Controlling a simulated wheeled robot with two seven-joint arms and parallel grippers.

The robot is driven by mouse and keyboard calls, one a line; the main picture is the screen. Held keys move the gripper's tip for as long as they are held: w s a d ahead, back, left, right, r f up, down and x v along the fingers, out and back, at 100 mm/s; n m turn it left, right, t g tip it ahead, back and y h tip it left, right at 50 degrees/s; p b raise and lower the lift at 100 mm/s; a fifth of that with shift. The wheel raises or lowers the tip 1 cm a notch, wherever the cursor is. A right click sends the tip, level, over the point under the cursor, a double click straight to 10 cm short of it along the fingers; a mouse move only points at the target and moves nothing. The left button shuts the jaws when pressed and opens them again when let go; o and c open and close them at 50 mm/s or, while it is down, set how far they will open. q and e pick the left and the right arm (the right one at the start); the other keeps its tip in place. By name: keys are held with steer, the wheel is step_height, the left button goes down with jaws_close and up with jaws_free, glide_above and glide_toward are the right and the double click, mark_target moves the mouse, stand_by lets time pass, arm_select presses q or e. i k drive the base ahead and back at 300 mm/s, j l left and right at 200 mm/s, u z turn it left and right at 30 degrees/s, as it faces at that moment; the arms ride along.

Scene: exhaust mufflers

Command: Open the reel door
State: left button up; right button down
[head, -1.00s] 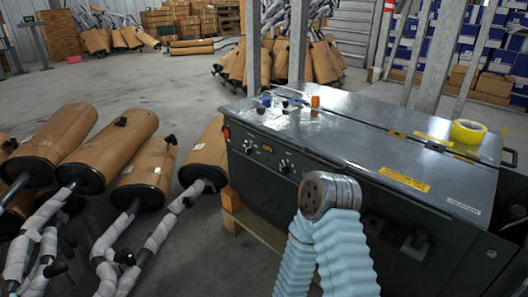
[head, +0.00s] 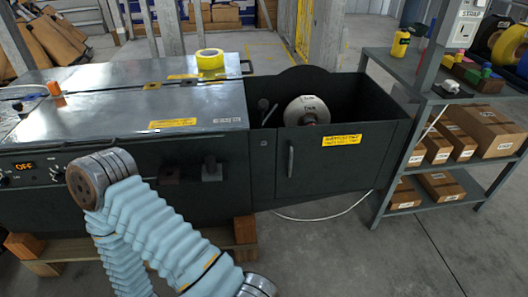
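The reel door (head: 310,165) is a dark panel on the front of the reel box at the right end of the strapping machine (head: 130,125). It has a vertical handle (head: 291,158) near its left edge and a yellow label at upper right. The door looks shut, in line with the box front. A pale reel (head: 306,110) shows inside the open-topped box behind it. A blue-sleeved bent part of one of my arms is at lower left, in front of the machine and apart from the door. Neither gripper is in view.
A grey shelf unit (head: 455,165) with several cardboard boxes stands close to the right of the reel box. A yellow tape roll (head: 210,60) lies on the machine top. A white cable (head: 325,215) lies on the floor below. Floor in front of the door is clear.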

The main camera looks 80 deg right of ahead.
mark_target(328, 157)
steer(key=z, duration=3.15)
